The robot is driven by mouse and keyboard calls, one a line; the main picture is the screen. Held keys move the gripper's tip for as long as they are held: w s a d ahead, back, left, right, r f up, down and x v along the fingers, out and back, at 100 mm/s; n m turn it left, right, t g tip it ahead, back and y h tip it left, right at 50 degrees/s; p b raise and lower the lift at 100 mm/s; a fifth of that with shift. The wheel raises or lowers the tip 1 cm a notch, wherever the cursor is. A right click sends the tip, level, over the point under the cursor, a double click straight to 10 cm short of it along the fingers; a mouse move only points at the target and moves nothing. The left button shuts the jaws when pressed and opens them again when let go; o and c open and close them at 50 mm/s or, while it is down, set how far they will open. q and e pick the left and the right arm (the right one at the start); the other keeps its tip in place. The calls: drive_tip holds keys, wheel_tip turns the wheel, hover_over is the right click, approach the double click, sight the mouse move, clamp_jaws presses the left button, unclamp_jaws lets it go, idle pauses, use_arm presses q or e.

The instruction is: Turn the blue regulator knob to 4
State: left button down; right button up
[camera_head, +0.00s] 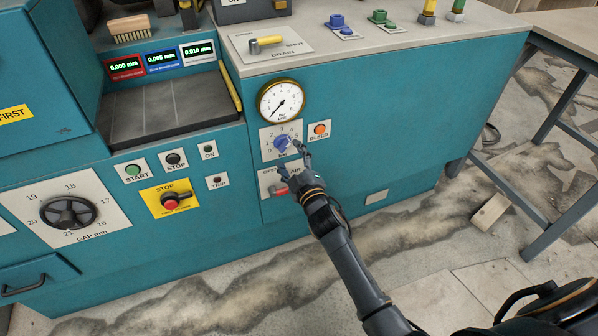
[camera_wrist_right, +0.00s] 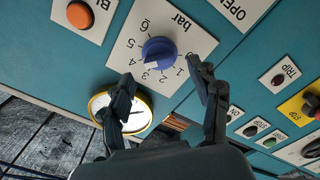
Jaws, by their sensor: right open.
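The blue regulator knob (camera_head: 281,143) sits on a white 0–6 bar plate (camera_head: 268,152) on the teal machine front. In the right wrist view the knob (camera_wrist_right: 159,48) has a white mark on its lower-left side, roughly towards the 3. Its exact setting is hard to tell. My right gripper (camera_head: 291,163) is at the plate's lower right in the head view. In the right wrist view its two fingers (camera_wrist_right: 162,82) are spread, one to each side of the knob, with nothing visible gripped. Whether they touch the knob is unclear. My left gripper is not in view.
A round pressure gauge (camera_head: 281,100) is above the plate, its needle pointing lower left. An orange bleed button (camera_head: 320,129) is close to the plate's right. A red-handled control (camera_head: 278,190) lies below, partly hidden by my gripper. A red stop button (camera_head: 170,201) is farther left.

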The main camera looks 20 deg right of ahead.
drive_tip(key=s, duration=0.8)
drive_tip(key=shift+d, duration=0.1)
drive_tip(key=s+d+f+m+g, duration=0.1)
drive_tip(key=s+f+m+g, duration=0.2)
drive_tip(key=f, duration=0.5)
drive_tip(key=s+f+g+h, duration=0.1)
drive_tip(key=s+f+g, duration=0.2)
drive_tip(key=s+f, duration=0.35)
drive_tip(key=s+d+f+m+g, duration=0.1)
drive_tip(key=s+f+m+g, duration=0.2)
drive_tip(key=f, duration=0.6)
drive_tip(key=s+a+f+m+g, duration=0.1)
drive_tip(key=s+f+g, duration=0.2)
drive_tip(key=s+f, duration=0.5)
drive_tip(key=s+f+m+g, duration=0.1)
drive_tip(key=s+f+g, duration=0.2)
drive_tip(key=s, duration=0.8)
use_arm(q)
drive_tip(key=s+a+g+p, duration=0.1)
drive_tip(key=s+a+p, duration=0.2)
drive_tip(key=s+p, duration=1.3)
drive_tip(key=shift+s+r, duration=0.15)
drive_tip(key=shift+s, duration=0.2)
use_arm(e)
drive_tip(key=s+d+g, duration=0.2)
drive_tip(key=s, duration=1.5)
drive_tip(key=shift+s+d, duration=0.25)
